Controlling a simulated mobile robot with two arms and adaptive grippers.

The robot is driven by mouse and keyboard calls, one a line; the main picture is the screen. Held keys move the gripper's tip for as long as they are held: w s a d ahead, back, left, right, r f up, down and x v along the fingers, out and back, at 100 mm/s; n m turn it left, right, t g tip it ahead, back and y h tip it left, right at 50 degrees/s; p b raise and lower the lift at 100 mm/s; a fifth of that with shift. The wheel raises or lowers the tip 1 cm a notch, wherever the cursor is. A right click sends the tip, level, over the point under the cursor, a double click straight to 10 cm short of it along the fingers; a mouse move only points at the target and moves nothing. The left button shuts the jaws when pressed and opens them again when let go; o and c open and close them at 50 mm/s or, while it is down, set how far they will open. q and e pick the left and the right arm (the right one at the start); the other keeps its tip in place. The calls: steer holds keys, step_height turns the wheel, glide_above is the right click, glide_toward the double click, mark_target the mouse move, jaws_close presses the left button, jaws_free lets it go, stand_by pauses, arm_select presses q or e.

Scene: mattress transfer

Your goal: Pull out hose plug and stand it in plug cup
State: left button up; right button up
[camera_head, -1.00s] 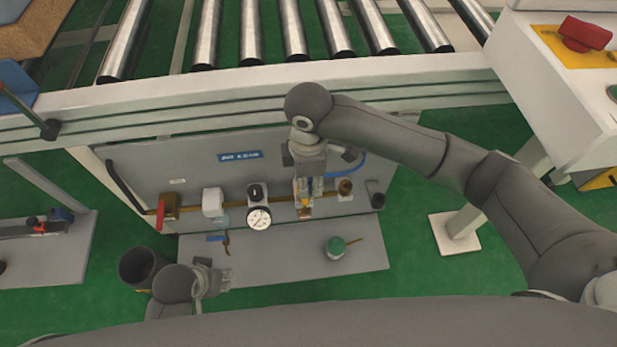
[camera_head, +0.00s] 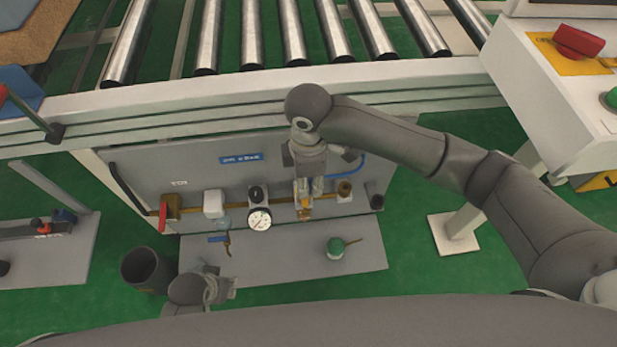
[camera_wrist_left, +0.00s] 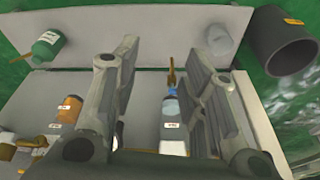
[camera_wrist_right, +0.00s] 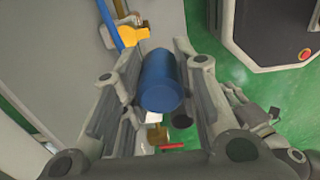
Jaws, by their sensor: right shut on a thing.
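My right gripper (camera_head: 304,196) is low in front of the grey panel and shut on the blue cylindrical hose plug (camera_wrist_right: 160,80), which lies between its fingers in the right wrist view. An orange-brass part (camera_head: 305,212) shows just below the fingertips; I cannot tell whether the plug is seated in it or apart. A small dark cup (camera_head: 375,197), possibly the plug cup, is at the panel's right end. My left gripper (camera_head: 222,288) is open and empty in front of the base plate; its spread fingers also show in the left wrist view (camera_wrist_left: 158,90).
The panel (camera_head: 135,165) carries a brass pipe, a red valve handle (camera_head: 163,216) and a gauge (camera_head: 259,219). A blue hose (camera_head: 352,168) runs beside my right gripper. A dark bin (camera_head: 145,272) stands left.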

steer(key=shift+r, duration=0.2)
steer(key=shift+r+p, duration=0.2)
steer(key=shift+p, duration=0.3)
steer(key=shift+r+p, duration=0.3)
steer(key=shift+p, duration=0.1)
steer(key=shift+r, duration=0.2)
steer(key=shift+r+p, duration=0.35)
steer(key=shift+p, duration=0.35)
steer(key=shift+r, duration=0.2)
steer(key=shift+p, duration=0.35)
steer(key=shift+r, duration=0.25)
arm_select(q)
steer(key=s+a+f+p, duration=0.1)
steer(key=s+f, duration=0.6)
steer(key=f, duration=0.5)
steer(key=shift+s+a+f+g, duration=0.2)
steer(key=shift+s+f+g, duration=0.1)
steer(key=shift+f, duration=0.05)
arm_select(e)
steer(key=shift+r, duration=0.25)
